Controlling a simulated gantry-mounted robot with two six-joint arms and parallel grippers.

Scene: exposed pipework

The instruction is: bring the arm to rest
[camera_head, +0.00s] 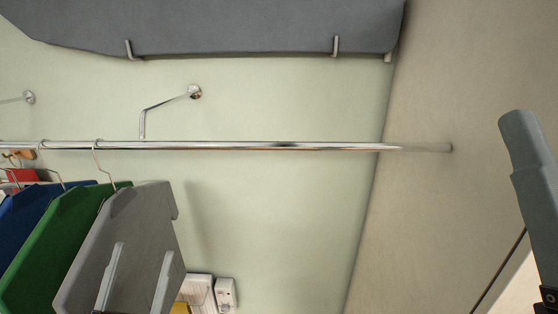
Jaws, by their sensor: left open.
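My left gripper (145,249) is at the lower left, with two light fingers pointing up and set apart, so it is open. It shows in front of a grey hanging garment-like piece (140,215); nothing can be seen held between the fingers. I cannot tell whether the fingers touch the grey piece. The rest of the left arm is cut off by the bottom edge.
A chrome pipe (270,146) runs across the wall, held by a bracket (165,103). Green (60,245) and blue (25,215) pieces hang at left. A grey shelf-like slab (220,25) is above. White boxes (226,293) are at bottom.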

